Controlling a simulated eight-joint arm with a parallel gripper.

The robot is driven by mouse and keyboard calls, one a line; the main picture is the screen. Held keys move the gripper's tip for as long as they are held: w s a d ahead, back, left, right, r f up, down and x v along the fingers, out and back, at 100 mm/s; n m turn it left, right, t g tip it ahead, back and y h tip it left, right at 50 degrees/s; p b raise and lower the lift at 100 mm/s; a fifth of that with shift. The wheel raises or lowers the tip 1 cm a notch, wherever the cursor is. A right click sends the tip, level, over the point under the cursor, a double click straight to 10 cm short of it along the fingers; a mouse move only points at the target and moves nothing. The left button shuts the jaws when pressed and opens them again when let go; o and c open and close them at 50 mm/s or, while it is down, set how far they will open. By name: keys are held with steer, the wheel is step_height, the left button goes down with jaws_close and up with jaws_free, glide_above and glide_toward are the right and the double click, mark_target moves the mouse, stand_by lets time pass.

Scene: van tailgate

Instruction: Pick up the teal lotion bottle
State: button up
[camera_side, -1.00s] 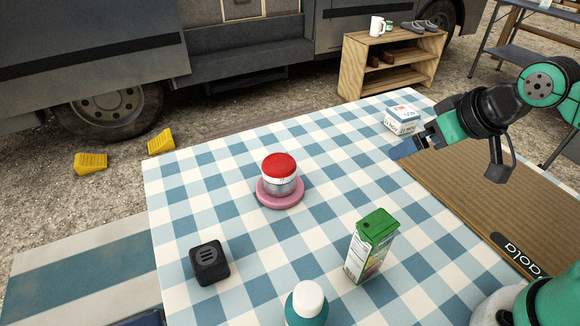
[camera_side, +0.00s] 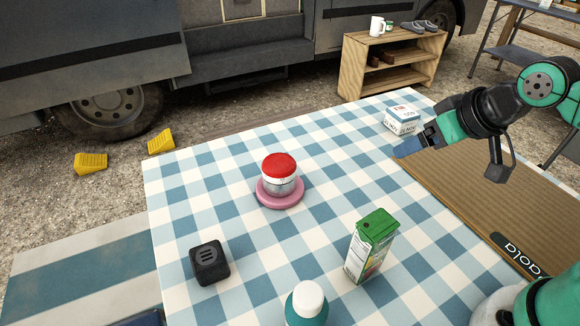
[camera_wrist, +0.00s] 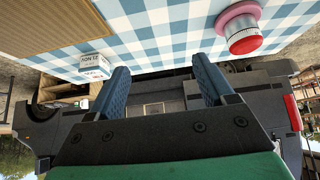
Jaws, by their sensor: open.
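The teal lotion bottle (camera_side: 306,306) with a white cap stands at the front edge of the checked cloth in the side view, its lower part cut off by the frame. It does not show in the wrist view. My gripper (camera_side: 398,151) is at the right side of the table, above the cloth and far from the bottle. In the wrist view its two blue fingers (camera_wrist: 160,82) are spread apart with nothing between them.
A red-lidded jar (camera_side: 279,173) sits on a pink disc (camera_side: 281,198). A green-topped carton (camera_side: 371,246) stands right of the bottle, and a black cube (camera_side: 209,263) lies to the left. A white-and-blue box (camera_side: 402,119) is near my gripper. Cardboard (camera_side: 500,190) covers the right side.

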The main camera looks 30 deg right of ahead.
steer(key=shift+r, duration=0.1)
step_height(320, 180, up, 4)
steer(key=m+g+y, duration=1)
steer(key=m+y, duration=0.3)
steer(key=m, duration=0.3)
glide_above(315, 289)
steer(key=w+d, duration=0.1)
steer(key=d, duration=0.5)
steer(key=f, duration=0.5)
steer(key=shift+a, duration=0.25)
steer(key=shift+x, duration=2.55)
